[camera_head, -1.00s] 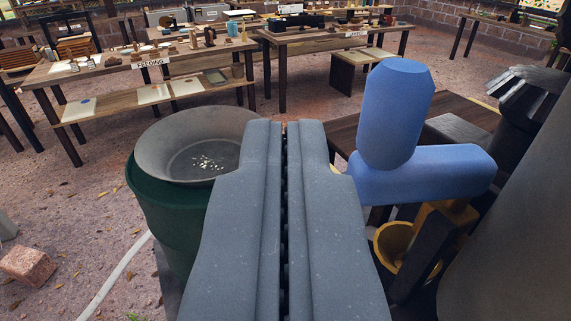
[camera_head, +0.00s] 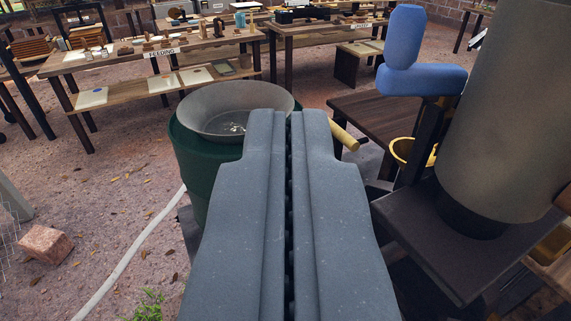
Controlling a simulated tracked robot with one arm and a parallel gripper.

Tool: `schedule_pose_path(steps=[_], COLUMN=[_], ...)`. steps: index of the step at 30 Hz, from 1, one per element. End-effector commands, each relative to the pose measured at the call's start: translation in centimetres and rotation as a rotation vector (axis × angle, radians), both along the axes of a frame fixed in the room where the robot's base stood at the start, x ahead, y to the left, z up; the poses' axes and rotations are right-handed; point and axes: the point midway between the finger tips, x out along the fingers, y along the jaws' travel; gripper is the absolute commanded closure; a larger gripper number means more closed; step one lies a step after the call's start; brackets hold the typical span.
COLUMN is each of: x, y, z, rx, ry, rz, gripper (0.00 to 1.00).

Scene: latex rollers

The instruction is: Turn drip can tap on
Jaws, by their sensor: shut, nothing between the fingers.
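My gripper (camera_head: 288,115) is shut and empty, pointing away from me in the middle of the view. A blue L-shaped part, which looks like the tap handle (camera_head: 420,80), is at the upper right. It has an upright piece on a horizontal piece. My gripper is left of it and apart from it. A large grey cylinder, seemingly the drip can (camera_head: 510,110), stands at the right on a dark stand (camera_head: 425,230). Its top is out of view. A yellow rod (camera_head: 344,136) shows just right of my fingertips, its left part hidden behind them.
A wide grey bowl (camera_head: 205,110) sits on a green barrel (camera_head: 190,165) left of my gripper, partly hidden. A yellow funnel-like bowl (camera_head: 401,150) is below the blue part. Wooden tables (camera_head: 150,87) stand behind. A brick (camera_head: 46,243) lies on open ground at left.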

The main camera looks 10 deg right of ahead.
Motion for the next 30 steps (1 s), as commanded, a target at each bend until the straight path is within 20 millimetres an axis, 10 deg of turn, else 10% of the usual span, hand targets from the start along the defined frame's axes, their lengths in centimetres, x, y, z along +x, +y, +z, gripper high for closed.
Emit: schedule_pose_path(steps=[11,30], x=[-1.5,-17.1], y=[-0.4,-9.4], z=[1.5,9.4], rx=[0.015,0.023], ry=[0.033,0.213], rz=[0.016,0.151], gripper=[1.0,1.0])
